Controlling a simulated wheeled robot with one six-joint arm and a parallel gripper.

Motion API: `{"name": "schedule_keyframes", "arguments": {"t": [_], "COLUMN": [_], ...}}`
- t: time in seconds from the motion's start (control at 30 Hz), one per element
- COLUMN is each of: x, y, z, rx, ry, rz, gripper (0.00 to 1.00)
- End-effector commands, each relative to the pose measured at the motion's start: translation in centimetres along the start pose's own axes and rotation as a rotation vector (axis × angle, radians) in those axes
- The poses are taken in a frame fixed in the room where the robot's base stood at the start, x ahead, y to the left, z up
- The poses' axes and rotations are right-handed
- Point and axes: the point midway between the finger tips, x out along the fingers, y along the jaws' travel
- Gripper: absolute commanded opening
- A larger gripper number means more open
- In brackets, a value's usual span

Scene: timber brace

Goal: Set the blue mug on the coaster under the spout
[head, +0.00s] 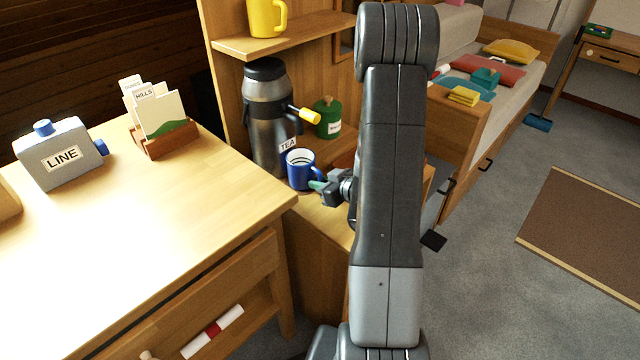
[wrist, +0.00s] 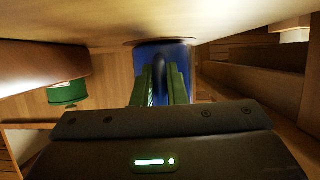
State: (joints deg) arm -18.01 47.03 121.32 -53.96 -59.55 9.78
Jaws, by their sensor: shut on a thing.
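The blue mug (head: 300,171) stands upright in the head view, with a pale inside, in front of the steel flask labelled TEA (head: 268,120). My gripper (head: 319,187) is at the mug's right side, shut on its handle. In the wrist view the mug (wrist: 178,58) is a blue shape beyond the green fingers of my gripper (wrist: 160,85), which close around the handle.
A green canister (head: 327,118) stands behind, right of the flask. A shelf (head: 290,40) with a yellow mug (head: 266,17) is above. The desk (head: 130,230) at left holds a grey LINE box (head: 62,154) and a card holder (head: 165,138). My arm hides part of the counter.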

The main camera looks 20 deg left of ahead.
Motion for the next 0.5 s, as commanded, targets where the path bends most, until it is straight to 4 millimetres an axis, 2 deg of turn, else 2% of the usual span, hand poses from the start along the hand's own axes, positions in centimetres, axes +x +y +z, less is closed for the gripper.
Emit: {"name": "schedule_keyframes", "arguments": {"t": [0.03,0.37,0.4,0.5], "x": [0.27,0.33,0.34,0.33], "y": [-0.21,-0.35,-0.36,-0.39], "z": [1.04,1.51,1.55,1.62], "rx": [0.01,0.014,0.015,0.016], "ry": [-0.011,-0.016,-0.017,-0.018], "rz": [-0.004,-0.006,-0.006,-0.006], "gripper": [0.0,0.0,0.18,0.38]}}
